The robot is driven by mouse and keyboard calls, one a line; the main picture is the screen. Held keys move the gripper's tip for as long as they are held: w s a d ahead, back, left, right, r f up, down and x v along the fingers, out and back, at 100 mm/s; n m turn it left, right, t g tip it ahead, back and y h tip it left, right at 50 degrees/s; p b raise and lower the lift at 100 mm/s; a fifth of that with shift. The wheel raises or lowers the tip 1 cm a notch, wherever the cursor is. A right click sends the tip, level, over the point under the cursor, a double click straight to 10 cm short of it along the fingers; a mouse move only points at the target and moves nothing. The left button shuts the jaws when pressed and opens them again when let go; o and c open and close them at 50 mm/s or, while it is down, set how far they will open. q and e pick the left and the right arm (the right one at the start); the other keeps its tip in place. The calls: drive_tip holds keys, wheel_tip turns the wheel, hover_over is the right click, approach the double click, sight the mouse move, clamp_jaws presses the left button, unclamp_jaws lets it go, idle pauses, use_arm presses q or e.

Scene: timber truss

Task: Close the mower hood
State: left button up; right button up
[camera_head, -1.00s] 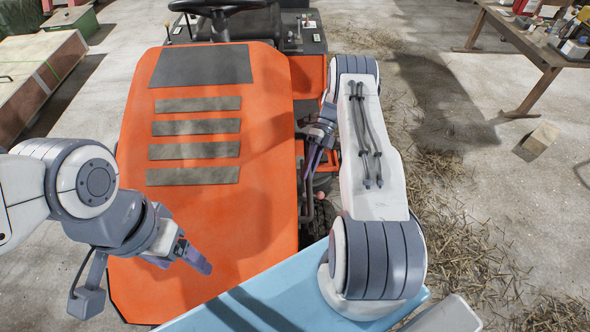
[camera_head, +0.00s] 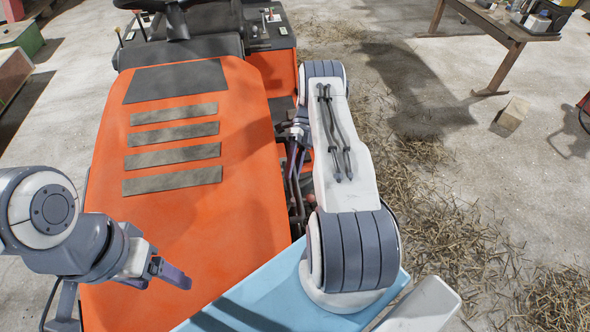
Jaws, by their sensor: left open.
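The mower's orange hood (camera_head: 235,200), with a dark panel and several dark slats on top, fills the left middle. Engine parts (camera_head: 297,190) show past its right edge, so it does not cover that side. My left gripper (camera_head: 168,273) is open and empty over the near part of the hood; I cannot tell whether it touches. My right gripper (camera_head: 296,165) is by the hood's right edge, partly hidden by my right arm. I cannot tell whether its fingers are open or touch the hood.
The mower's steering wheel (camera_head: 172,5) and dark dash (camera_head: 188,48) stand behind the hood. A wooden table (camera_head: 490,22) with clutter is at the top right. A small block (camera_head: 512,113) and scattered straw (camera_head: 440,215) lie on the concrete floor at right.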

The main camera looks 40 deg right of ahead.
wheel_tip(320, 180, up, 5)
drive_tip(key=shift+w+f, duration=0.1)
drive_tip(key=shift+f, duration=0.1)
drive_tip(key=s+d+r, duration=0.5)
drive_tip(key=s+r, duration=0.1)
drive_tip(key=s, duration=0.4)
drive_tip(key=shift+s+d+r, duration=0.15)
drive_tip(key=shift+d+r, duration=0.05)
drive_tip(key=shift+d, duration=0.2)
drive_tip(key=w+a+r+n+t+h+p, duration=0.1)
drive_tip(key=w+a+r+n+h+p, duration=0.2)
drive_tip(key=a+r+n, duration=0.45)
drive_tip(key=w+a+r+n+h+p, duration=0.1)
drive_tip(key=w+a+r+n+h, duration=0.3)
drive_tip(key=a+n, duration=0.55)
drive_tip(key=s+a+r+n+t+h+p, duration=0.1)
drive_tip(key=s+a+r+n+t+p, duration=0.1)
drive_tip(key=s+a+n, duration=0.5)
drive_tip(key=s+a+r+n+t+h+p, duration=0.1)
drive_tip(key=s+a+r+n+t, duration=0.4)
drive_tip(key=a+n, duration=0.5)
drive_tip(key=s+r+n, duration=0.1)
drive_tip(key=s+n, duration=0.1)
drive_tip(key=n, duration=0.4)
drive_tip(key=shift+s+a+r+n+p, duration=0.2)
drive_tip(key=shift+n+p, duration=0.1)
drive_tip(key=shift+p, duration=0.1)
